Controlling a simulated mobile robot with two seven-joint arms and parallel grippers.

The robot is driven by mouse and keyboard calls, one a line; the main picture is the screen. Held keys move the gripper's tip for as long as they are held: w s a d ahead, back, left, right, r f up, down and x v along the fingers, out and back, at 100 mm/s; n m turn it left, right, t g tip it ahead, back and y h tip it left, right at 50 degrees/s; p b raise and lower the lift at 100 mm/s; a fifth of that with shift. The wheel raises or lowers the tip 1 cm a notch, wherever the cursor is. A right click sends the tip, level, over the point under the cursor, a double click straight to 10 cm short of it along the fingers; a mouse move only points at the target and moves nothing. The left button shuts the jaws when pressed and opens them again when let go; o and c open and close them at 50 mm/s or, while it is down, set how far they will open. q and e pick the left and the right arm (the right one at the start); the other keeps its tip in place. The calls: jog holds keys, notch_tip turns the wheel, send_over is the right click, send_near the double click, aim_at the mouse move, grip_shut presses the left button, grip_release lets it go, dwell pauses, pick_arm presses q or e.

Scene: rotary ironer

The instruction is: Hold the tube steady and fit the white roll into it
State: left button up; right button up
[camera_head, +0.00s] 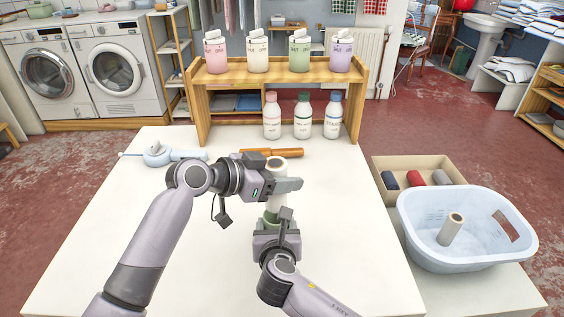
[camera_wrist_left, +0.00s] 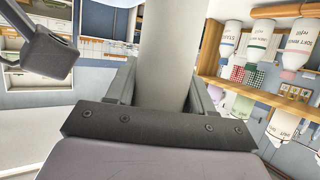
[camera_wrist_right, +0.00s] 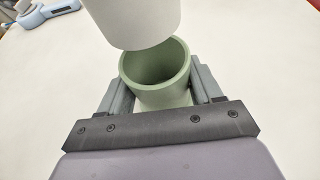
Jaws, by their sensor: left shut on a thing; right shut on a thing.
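The white roll (camera_head: 277,195) stands roughly upright in my left gripper (camera_head: 280,184), which is shut around it. In the left wrist view the roll (camera_wrist_left: 166,50) runs between both fingers. The green tube (camera_head: 271,217) is below the roll, held upright in my right gripper (camera_head: 276,228), which is shut on it. In the right wrist view the tube (camera_wrist_right: 157,80) shows its open top between the fingers. The roll's lower end (camera_wrist_right: 135,22) hangs over the tube's far rim, off to the left of the opening's middle. The size of the gap between them cannot be told.
An orange-brown wooden tool (camera_head: 275,152) and a pale blue device (camera_head: 160,153) lie behind the grippers. A wooden rack (camera_head: 205,118) with bottles stands at the table's back. A blue basket (camera_head: 425,250) with another roll and a cardboard box (camera_head: 380,166) are at right. The table's left is clear.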

aim_at(282, 161)
pick_arm(q)
jog(key=shift+f, duration=1.3)
jog(key=o, duration=1.2)
jog(key=shift+r, duration=0.1)
notch_tip(282, 161, up, 7)
jog(key=shift+f, duration=0.1)
pick_arm(e)
jog(key=o, duration=1.2)
